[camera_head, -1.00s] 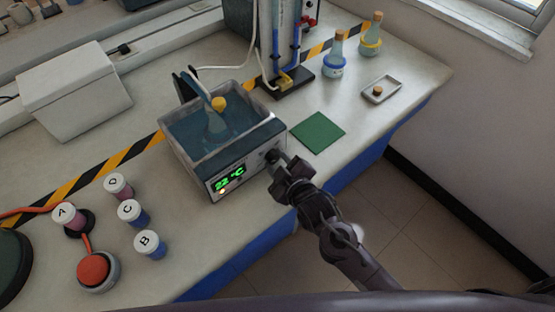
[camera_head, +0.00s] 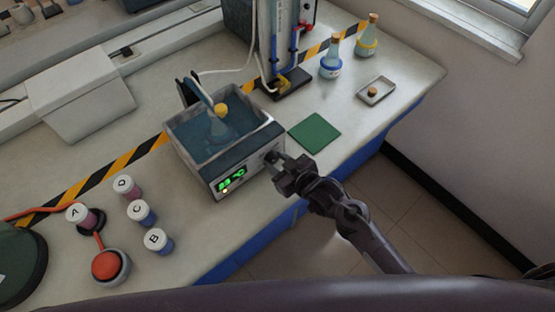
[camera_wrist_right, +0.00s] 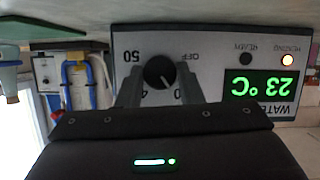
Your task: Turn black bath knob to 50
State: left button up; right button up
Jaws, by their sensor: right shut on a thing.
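The water bath (camera_head: 205,162) stands on the bench with a flask in its water. Its front panel shows upside down in the right wrist view, with a lit green display (camera_wrist_right: 265,84) reading 23 °C. The black knob (camera_wrist_right: 159,72) sits between OFF and 50 marks on the panel; a 4 shows at its lower side, and other marks are hidden by the fingers. My right gripper (camera_head: 276,160) is at the panel, its fingers (camera_wrist_right: 158,88) shut on the knob from both sides. The exact pointer setting is hard to read. My left gripper is not in view.
A green mat (camera_head: 314,132) lies right of the bath. Lettered jars, including jar B (camera_head: 158,241), and a red button (camera_head: 107,265) stand at left. A small tray (camera_head: 376,91) is at right.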

dwell(0.3)
jog(key=o, duration=1)
jog(key=b+v, duration=0.1)
jog(key=v, duration=0.5)
jog(key=shift+s+d, duration=0.25)
jog(key=shift+s, duration=0.05)
jog(key=shift+s+d+r, duration=0.2)
jog(key=shift+s+r, duration=0.1)
jog(key=shift+s, duration=0.05)
